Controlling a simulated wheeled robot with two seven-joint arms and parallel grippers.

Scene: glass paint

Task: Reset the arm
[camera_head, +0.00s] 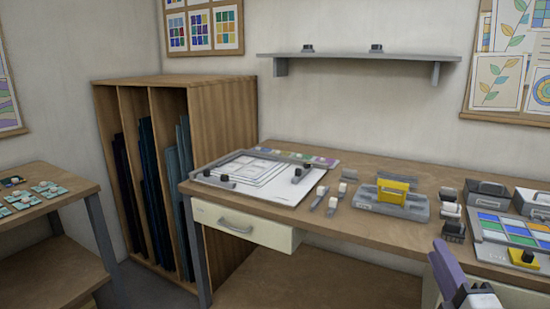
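My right arm comes in at the bottom right corner, with a purple link and a grey end. My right gripper (480,298) shows only in part at the bottom edge, in front of the workbench. Its fingers are not clear, so I cannot tell if it is open or shut. I see nothing held in it. My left gripper is not in view.
The workbench (385,215) carries a white board with a grey frame (262,178), a yellow-and-grey fixture (393,192) and a tray of coloured tiles (510,228). A wooden rack (225,115) holds glass sheets. A side table (80,195) stands at left.

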